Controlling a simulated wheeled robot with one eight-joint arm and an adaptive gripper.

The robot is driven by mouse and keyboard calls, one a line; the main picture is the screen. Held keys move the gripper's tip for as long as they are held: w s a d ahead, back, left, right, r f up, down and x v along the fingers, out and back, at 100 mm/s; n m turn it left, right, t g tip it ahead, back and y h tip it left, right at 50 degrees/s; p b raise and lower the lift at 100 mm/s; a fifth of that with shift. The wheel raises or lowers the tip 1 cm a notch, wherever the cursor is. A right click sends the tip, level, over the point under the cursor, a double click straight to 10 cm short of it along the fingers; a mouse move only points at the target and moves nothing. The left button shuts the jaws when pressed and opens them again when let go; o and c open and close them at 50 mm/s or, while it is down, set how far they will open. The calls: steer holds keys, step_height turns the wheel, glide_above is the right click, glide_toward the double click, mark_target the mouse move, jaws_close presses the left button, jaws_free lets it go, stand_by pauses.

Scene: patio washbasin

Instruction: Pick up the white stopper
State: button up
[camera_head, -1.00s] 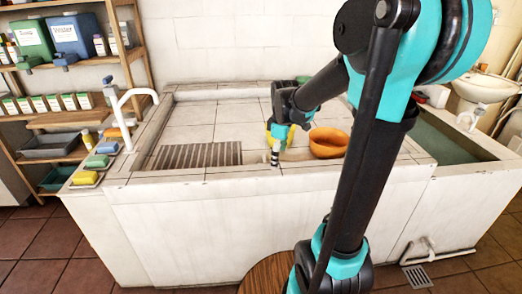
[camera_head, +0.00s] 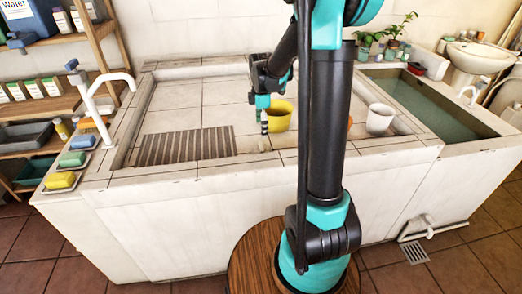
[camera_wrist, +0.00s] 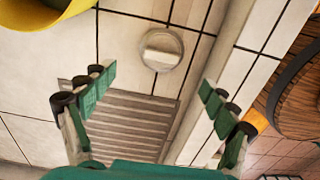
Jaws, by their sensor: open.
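The white stopper (camera_wrist: 162,50) is a small round pale disc with a raised bar across it. In the wrist view it lies on the light tiles beyond my fingertips, near the top middle. My gripper (camera_wrist: 156,85) is open and empty, its green fingers spread to either side below the stopper in the picture. In the head view my gripper (camera_head: 263,124) points down over the tiled basin top, close to the yellow bucket.
The yellow bucket (camera_head: 281,116) stands right beside my gripper; its rim also shows in the wrist view (camera_wrist: 40,22). A slatted drain grate (camera_head: 184,147) lies to the left. A white pot (camera_head: 379,118) and a partly hidden orange bowl (camera_head: 350,124) are right. The back-left tiles are clear.

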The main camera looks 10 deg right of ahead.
mark_target(261, 145)
step_height(261, 145, down, 10)
steer(key=shift+s+r, duration=0.15)
stand_by(0.4)
steer(key=c, duration=1.2)
steer(key=shift+r, duration=0.1)
steer(key=shift+c, duration=0.2)
